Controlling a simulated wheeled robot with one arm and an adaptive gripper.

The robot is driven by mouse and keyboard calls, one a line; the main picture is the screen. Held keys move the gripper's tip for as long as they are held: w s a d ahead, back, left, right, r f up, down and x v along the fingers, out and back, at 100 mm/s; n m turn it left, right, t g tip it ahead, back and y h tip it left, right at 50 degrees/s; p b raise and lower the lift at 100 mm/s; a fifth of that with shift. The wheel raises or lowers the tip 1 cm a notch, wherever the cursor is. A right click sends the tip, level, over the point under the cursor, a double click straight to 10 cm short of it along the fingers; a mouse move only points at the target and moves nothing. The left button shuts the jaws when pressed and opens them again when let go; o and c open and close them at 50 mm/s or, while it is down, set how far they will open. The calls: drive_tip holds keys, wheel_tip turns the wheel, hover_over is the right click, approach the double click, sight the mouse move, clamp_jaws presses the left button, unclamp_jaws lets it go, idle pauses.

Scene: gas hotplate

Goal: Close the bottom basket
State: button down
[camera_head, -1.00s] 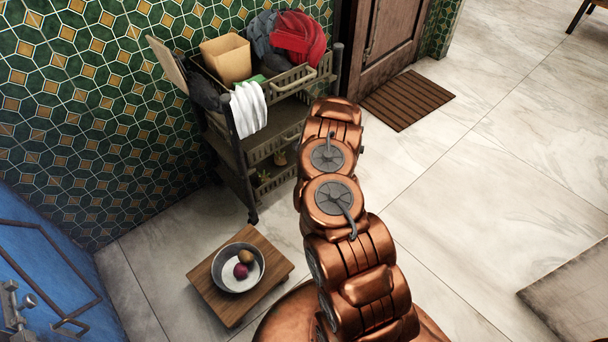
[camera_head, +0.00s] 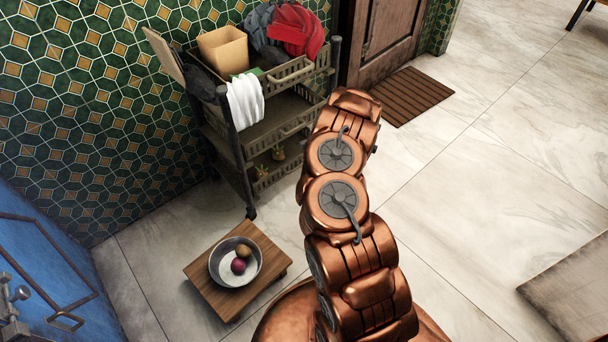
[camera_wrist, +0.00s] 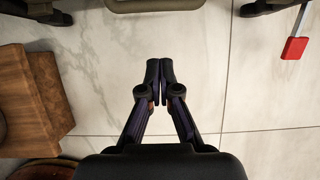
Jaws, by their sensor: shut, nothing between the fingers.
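The rolling cart (camera_head: 237,150) stands against the tiled wall, with baskets on several levels. Its bottom basket (camera_head: 268,178) is dark, with a slatted front and small yellowish items in it; my arm partly covers its right side. How far it is pulled out I cannot tell. In the wrist view a dark handle-like bar (camera_wrist: 155,5), probably on the cart, crosses the top edge. My gripper (camera_wrist: 160,75) is shut and empty, its tips together over the floor, apart from that bar. My arm hides the gripper in the head view.
A low wooden stool (camera_head: 225,297) with a metal bowl (camera_head: 222,270) of fruit stands left of my arm. A white towel (camera_head: 245,100) hangs over the cart's side. A red-ended utensil (camera_wrist: 295,48) shows at right.

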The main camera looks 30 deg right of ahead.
drive_tip(key=p+v, duration=0.2)
drive_tip(key=v, duration=0.6)
drive_tip(key=shift+a, duration=0.2)
drive_tip(key=shift+s, duration=0.1)
